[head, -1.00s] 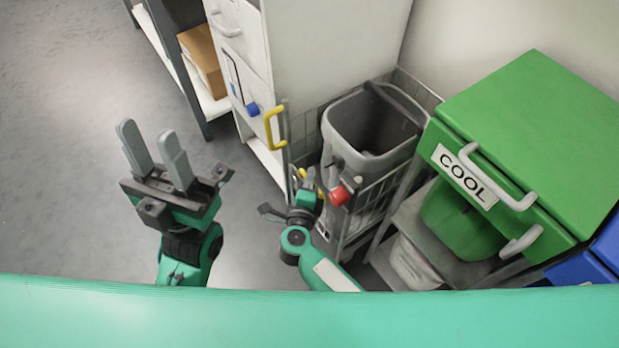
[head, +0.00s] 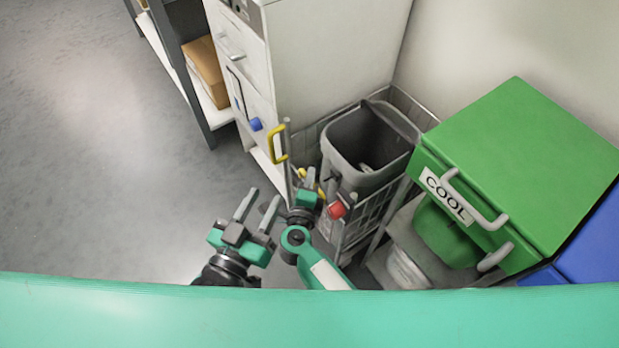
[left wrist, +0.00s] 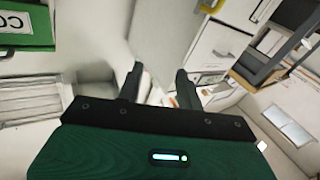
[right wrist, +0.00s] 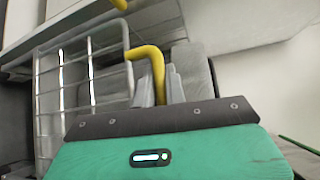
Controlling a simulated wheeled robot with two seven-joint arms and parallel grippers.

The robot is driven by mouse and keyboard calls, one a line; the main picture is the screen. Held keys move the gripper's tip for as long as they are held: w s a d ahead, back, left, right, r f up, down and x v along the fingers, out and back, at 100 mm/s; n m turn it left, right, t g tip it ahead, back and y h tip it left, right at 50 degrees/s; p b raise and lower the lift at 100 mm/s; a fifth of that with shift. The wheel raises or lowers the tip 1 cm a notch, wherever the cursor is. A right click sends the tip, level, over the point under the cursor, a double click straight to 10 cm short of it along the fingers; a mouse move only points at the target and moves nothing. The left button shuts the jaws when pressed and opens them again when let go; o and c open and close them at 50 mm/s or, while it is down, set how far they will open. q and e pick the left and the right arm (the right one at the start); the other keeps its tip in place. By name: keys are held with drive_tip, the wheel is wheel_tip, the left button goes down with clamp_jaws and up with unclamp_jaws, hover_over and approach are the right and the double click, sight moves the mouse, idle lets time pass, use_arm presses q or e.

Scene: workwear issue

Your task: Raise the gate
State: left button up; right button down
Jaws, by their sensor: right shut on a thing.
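A wire cage (head: 366,222) encloses a grey bin in the head view. The right wrist view shows a wire gate panel (right wrist: 85,95) with a bent yellow handle (right wrist: 150,55). My right gripper (right wrist: 158,85) is shut on this handle, its fingers partly hiding it. In the head view the right gripper (head: 310,180) is beside the cage's front left, with the handle mostly hidden there. My left gripper (head: 257,203) is open and empty, left of the right one; its spread fingers show in the left wrist view (left wrist: 160,85).
A green COOL box (head: 525,150) is at right. Floor is clear at left.

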use_arm(q)
drive_tip(key=shift+s+d+f+g, duration=0.15)
drive_tip(key=shift+s+f+g, duration=0.15)
drive_tip(key=shift+f, duration=0.3)
drive_tip(key=shift+s+d+f+g, duration=0.1)
drive_tip(key=shift+s+f+g, duration=0.05)
drive_tip(key=shift+f+g, duration=0.35)
use_arm(e)
drive_tip(key=shift+r, duration=0.25)
drive_tip(key=shift+w, duration=0.1)
drive_tip(key=c, duration=1.8)
unclamp_jaws()
drive_tip(key=shift+o, duration=0.4)
